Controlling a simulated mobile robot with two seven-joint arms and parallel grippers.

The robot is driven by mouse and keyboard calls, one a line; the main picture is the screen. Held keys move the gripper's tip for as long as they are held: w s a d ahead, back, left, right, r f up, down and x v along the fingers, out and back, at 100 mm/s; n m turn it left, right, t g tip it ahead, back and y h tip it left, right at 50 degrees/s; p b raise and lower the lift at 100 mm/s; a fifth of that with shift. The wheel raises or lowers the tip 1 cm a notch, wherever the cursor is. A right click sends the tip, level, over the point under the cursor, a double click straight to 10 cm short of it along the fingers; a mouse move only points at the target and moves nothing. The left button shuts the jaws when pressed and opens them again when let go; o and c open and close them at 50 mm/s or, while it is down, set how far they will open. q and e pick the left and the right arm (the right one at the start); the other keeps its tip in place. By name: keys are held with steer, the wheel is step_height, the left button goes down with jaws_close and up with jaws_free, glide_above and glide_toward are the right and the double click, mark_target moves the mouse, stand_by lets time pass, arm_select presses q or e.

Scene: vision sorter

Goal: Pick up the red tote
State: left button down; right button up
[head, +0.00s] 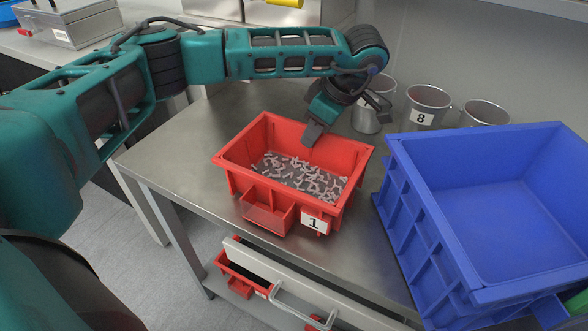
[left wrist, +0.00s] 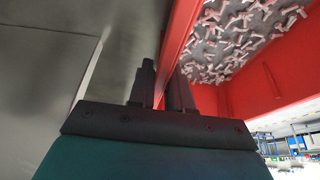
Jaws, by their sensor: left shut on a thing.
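The red tote (head: 248,197) stands on the metal table, labelled 1 on its front. Several small pale parts lie inside it. My left gripper (head: 312,133) is at the tote's far rim, with one finger showing inside the wall. In the left wrist view the two fingers of the gripper (left wrist: 163,88) are on either side of the red tote's wall (left wrist: 182,35), shut on it. The outer finger is hidden in the head view. My right gripper is not seen.
A large blue bin (head: 430,220) stands close on the right. Metal cups, one labelled 8 (head: 427,106), stand behind. The table (head: 180,150) is clear to the left of the tote. Other red totes (head: 243,275) sit on a shelf below.

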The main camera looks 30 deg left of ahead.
mark_target(262, 178)
arm_select(q)
steer(key=shift+r, duration=0.1)
step_height(262, 178, up, 4)
steer(key=shift+w+f, duration=0.1)
steer(key=shift+f, duration=0.15)
steer(key=shift+s+r, duration=0.2)
steer(key=shift+s, duration=0.15)
steer(key=s, duration=1.1)
steer(key=s+d, duration=0.1)
steer(key=s, duration=0.5)
steer(key=shift+s, duration=0.2)
steer(key=shift+s+f, duration=0.1)
steer(key=shift+s, duration=0.05)
